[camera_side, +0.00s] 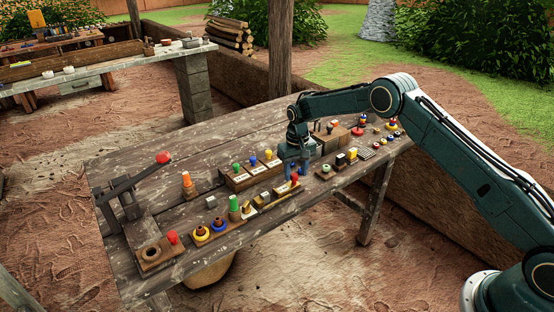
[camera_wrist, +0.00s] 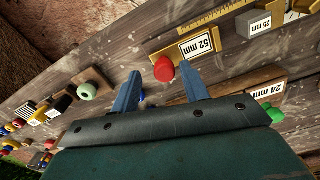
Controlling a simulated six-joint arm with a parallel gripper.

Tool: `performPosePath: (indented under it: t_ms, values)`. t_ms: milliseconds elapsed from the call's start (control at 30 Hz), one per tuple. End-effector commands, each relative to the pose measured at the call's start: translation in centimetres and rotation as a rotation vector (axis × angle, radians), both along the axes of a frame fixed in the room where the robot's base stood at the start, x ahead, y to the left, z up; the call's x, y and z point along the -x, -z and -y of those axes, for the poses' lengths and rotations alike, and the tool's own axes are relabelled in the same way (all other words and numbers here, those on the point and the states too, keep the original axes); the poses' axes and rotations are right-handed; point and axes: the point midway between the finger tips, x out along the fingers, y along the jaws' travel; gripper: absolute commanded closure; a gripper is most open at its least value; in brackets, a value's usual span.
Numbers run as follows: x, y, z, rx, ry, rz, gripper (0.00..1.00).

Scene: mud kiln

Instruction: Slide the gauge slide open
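The gauge slide is a low wooden strip (camera_side: 282,189) on the table, with a round red knob (camera_side: 294,178) at its right end. In the wrist view the red knob (camera_wrist: 163,70) sits beside a "52 mm" label (camera_wrist: 200,44) and a yellow ruler scale (camera_wrist: 203,23). My gripper (camera_side: 293,178) is low over the knob end, pointing down. In the wrist view my gripper (camera_wrist: 159,66) is open, with one blue finger on each side of the knob. Visible gaps separate knob and fingers. The side view partly hides the knob behind the fingers.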

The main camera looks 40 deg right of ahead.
Motion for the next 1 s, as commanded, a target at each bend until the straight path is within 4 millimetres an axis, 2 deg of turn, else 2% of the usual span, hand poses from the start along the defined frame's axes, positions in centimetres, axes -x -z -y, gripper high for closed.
performPosePath:
  t_ms: [267, 467, 667, 1000]
  values:
    - [0.0, -0.2, -0.2, -0.001, -0.003, 0.000, 0.55]
    - [-0.1, -1.5, -0.2, -0.001, -0.003, 0.002, 0.55]
    - [-0.1, -4.2, -0.2, 0.000, -0.003, 0.003, 0.55]
    - [-0.1, -10.0, -0.1, 0.000, -0.001, 0.003, 0.55]
